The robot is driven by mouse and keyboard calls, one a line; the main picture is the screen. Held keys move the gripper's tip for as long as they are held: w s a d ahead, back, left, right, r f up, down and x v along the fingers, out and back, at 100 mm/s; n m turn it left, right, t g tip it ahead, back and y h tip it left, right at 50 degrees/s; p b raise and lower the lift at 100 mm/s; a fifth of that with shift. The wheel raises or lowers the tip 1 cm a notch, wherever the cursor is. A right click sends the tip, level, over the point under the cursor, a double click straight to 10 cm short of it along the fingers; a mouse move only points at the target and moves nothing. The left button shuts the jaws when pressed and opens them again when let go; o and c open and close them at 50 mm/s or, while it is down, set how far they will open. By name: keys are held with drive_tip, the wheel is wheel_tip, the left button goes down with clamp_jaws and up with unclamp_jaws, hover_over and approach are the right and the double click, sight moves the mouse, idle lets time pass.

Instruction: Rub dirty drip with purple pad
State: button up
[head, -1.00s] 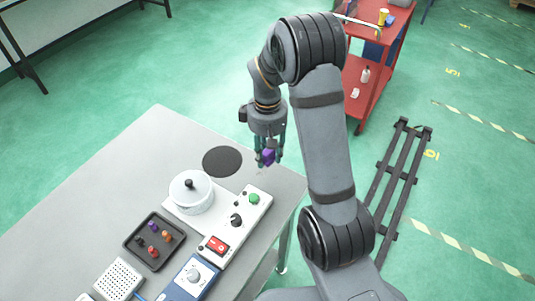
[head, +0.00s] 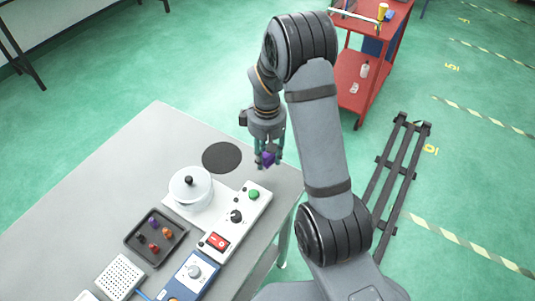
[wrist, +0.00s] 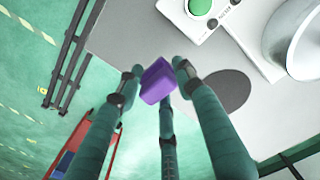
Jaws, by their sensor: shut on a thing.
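The purple pad (head: 268,158) is a small purple block held in the fingertips of my gripper (head: 266,153), above the table's right edge. The wrist view shows the pad (wrist: 157,80) between green-sleeved fingers, clear of the table surface. My gripper is shut on it. A dark round patch (head: 221,157) lies flat on the grey table (head: 120,160), to the left of the pad; it also shows in the wrist view (wrist: 228,90). I cannot make out a separate drip in either view.
A white lidded pot (head: 191,187) stands beside a control box (head: 236,217) with a green button. A black tray (head: 156,238) with coloured pegs and a blue device (head: 193,276) are nearer. A red cart (head: 368,75) stands beyond. The table's far left part is clear.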

wheel_tip(320, 180, down, 7)
drive_tip(key=b, duration=0.4)
drive_tip(key=shift+r+b, duration=0.2)
drive_tip(key=shift+b, duration=0.1)
drive_tip(key=shift+w+a+r+p, duration=0.1)
drive_tip(key=shift+w+a+p, duration=0.25)
drive_tip(key=shift+p, duration=0.15)
drive_tip(key=shift+w+a+p, duration=0.25)
drive_tip(key=shift+w+a, duration=0.2)
drive_tip(key=shift+a, duration=0.2)
drive_tip(key=shift+w+a+p, duration=0.25)
drive_tip(key=shift+w+a, duration=0.15)
drive_tip(key=shift+a, duration=0.25)
drive_tip(key=shift+s+d, duration=0.15)
drive_tip(key=shift+s+d+b, duration=0.35)
drive_tip(key=shift+s+d, duration=0.1)
drive_tip(key=shift+d, duration=0.25)
drive_tip(key=shift+s+d+b, duration=0.35)
drive_tip(key=shift+s+d, duration=0.05)
drive_tip(key=shift+d, duration=0.25)
drive_tip(key=shift+s+d+r, duration=0.15)
drive_tip(key=shift+d, duration=0.05)
wheel_tip(320, 180, up, 8)
drive_tip(key=p, duration=0.6)
drive_tip(key=shift+f, duration=0.2)
drive_tip(key=shift+f, duration=0.1)
drive_tip(key=b, duration=0.6)
hover_over(267, 174)
wheel_tip(267, 174, down, 6)
drive_tip(key=shift+s+r, duration=0.1)
